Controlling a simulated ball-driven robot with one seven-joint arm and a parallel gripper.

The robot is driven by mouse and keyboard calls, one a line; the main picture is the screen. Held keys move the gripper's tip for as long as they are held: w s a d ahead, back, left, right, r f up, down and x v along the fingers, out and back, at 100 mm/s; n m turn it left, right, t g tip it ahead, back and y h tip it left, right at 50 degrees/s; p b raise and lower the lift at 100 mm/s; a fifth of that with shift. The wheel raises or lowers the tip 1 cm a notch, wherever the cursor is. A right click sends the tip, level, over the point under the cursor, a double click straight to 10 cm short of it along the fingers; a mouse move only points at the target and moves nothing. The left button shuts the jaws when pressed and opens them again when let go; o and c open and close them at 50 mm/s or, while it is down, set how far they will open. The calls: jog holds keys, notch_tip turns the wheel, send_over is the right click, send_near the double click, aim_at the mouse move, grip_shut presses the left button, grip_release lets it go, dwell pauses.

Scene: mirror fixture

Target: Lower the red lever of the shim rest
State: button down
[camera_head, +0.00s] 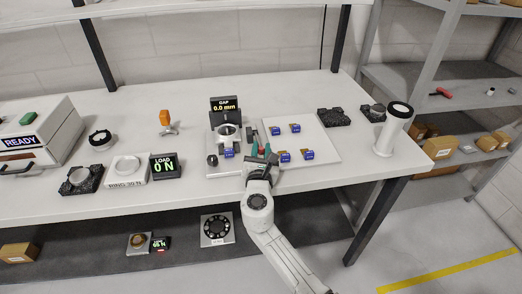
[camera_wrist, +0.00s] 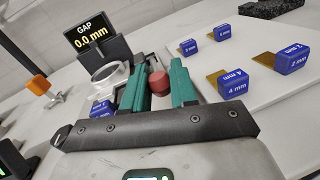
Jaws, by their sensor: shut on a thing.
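The red lever's round knob (camera_wrist: 158,82) shows between the two green fingers of my gripper (camera_wrist: 159,72) in the wrist view. My gripper is shut on it. The lever's shaft is hidden behind the fingers and the gripper body, so its tilt cannot be told. The shim rest (camera_head: 226,138) with its pale ring and dark parts is just left of the fingers; its ring also shows in the wrist view (camera_wrist: 111,78). A gap display (camera_head: 225,104) behind it reads 0.0 mm. In the head view my gripper (camera_head: 260,151) is at the fixture's right side.
A blue-ended shim (camera_head: 229,153) is at the fixture's front. Several more blue shims, including the 4 mm shim (camera_wrist: 233,82), lie on a white board (camera_head: 318,150) to the right. A load display (camera_head: 165,165) reads 0 N. A white cylinder (camera_head: 392,130) stands far right.

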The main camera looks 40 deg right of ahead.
aim_at(260, 146)
jog(key=shift+r, duration=0.1)
jog(key=r+p, duration=0.2)
jog(key=w+r, duration=0.1)
jog(key=r, duration=0.1)
jog(key=shift+w+d+p, duration=0.1)
jog(key=shift+d+p, duration=0.3)
jog(key=c, duration=0.9)
grip_release()
jog(key=shift+f, duration=0.15)
jog(key=shift+c, duration=0.2)
jog(key=shift+a, duration=0.1)
jog(key=shift+s+a+f, duration=0.1)
jog(key=shift+s+a, duration=0.1)
jog(key=shift+s, duration=0.1)
jog(key=b+v, duration=0.1)
jog(key=v, duration=0.9)
